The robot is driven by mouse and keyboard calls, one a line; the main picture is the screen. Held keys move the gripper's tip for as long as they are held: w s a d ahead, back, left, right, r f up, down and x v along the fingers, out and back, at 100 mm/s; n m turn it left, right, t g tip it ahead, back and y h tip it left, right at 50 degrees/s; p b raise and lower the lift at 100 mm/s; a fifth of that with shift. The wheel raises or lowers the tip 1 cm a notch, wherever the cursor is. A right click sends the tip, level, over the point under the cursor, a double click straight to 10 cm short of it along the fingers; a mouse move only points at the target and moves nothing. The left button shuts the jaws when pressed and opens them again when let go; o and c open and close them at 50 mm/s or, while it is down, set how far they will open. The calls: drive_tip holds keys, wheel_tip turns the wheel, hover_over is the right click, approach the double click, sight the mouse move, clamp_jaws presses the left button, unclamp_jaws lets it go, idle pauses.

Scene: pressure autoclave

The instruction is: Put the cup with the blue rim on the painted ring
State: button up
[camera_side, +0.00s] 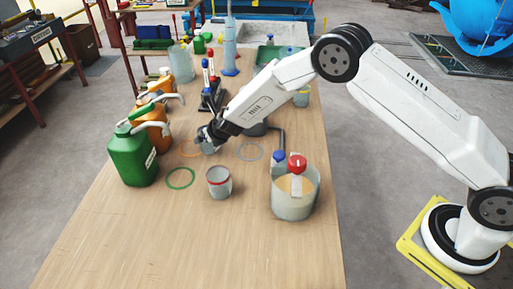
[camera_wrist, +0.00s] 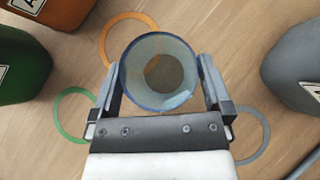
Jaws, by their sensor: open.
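The cup with the blue rim (camera_wrist: 135,97) is between the two fingers of my gripper (camera_wrist: 160,78) in the wrist view, its mouth facing the camera. The fingers are open, one on each side of the cup. In the side view the cup (camera_side: 208,147) is partly hidden by my gripper (camera_side: 211,136). Three painted rings lie on the table: an orange ring (camera_wrist: 104,42), a green ring (camera_side: 168,184) and a grey-blue ring (camera_side: 239,155). In both views the cup overlaps the orange ring's edge. I cannot tell whether its base touches the table.
A red-rimmed cup (camera_side: 219,184) stands in front of my gripper. A green jerrycan (camera_side: 132,160) and orange jerrycans (camera_side: 152,137) line the left edge. A marker rack (camera_side: 212,97) stands behind. The table's front is clear.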

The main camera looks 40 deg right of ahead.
drive_tip(key=shift+w+f, duration=0.35)
idle(0.3)
drive_tip(key=c, duration=1.2)
drive_tip(key=shift+o, duration=0.2)
drive_tip(key=shift+r, duration=0.15)
drive_tip(key=shift+r, duration=1.55)
drive_tip(key=d+v, duration=0.1)
drive_tip(key=v, duration=0.7)
drive_tip(key=s+d+f+v, duration=0.1)
drive_tip(key=v, duration=0.7)
drive_tip(key=shift+s, duration=0.55)
